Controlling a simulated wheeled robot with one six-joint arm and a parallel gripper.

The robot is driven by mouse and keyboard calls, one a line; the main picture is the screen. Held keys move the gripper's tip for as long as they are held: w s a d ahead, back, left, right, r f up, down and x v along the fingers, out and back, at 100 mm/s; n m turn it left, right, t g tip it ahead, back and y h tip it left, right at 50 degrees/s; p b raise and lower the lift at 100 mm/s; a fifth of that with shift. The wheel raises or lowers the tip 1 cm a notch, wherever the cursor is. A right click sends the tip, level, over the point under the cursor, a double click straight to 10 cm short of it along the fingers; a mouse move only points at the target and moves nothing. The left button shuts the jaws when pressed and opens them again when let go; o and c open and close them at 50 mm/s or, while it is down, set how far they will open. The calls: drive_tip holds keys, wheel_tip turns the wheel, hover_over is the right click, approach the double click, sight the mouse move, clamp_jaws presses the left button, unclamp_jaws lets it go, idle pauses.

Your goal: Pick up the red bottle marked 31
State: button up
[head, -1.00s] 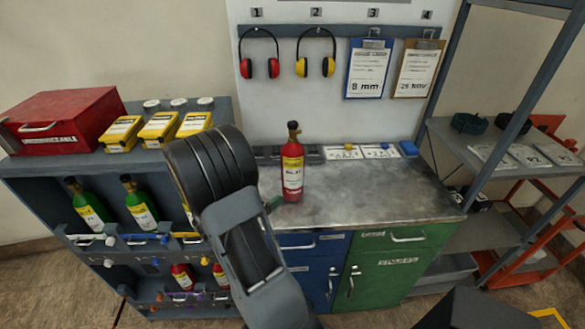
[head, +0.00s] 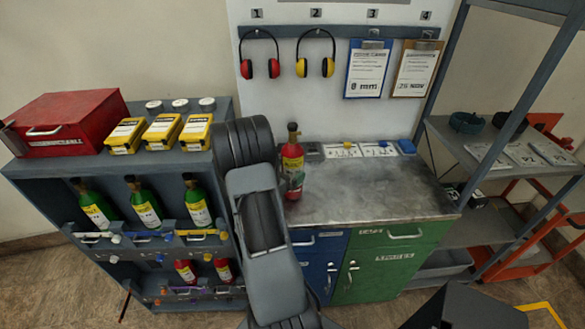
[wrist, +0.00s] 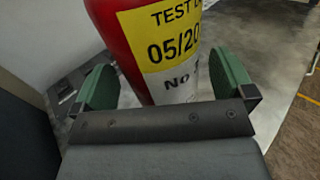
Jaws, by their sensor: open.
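The red bottle (head: 292,158) stands upright on the metal worktop, with a dark neck and a yellow and white label. In the wrist view the bottle (wrist: 150,45) fills the space in front of my gripper (wrist: 164,90). The label reads "TEST", "05/20" and "No"; the number after it is cut off. My gripper is open, with one green finger to each side of the bottle.
The worktop (head: 370,190) is clear to the right of the bottle. Small trays and cards (head: 342,149) lie along its back. A grey rack (head: 60,170) at left holds green bottles, red bottles and yellow boxes. A metal shelf (head: 480,165) stands at right.

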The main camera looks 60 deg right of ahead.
drive_tip(key=shift+s+d, duration=0.15)
drive_tip(key=shift+d, duration=1.1)
drive_tip(key=c, duration=1.6)
drive_tip(key=shift+r, duration=0.1)
drive_tip(key=shift+c, duration=0.6)
drive_tip(key=shift+r, duration=0.15)
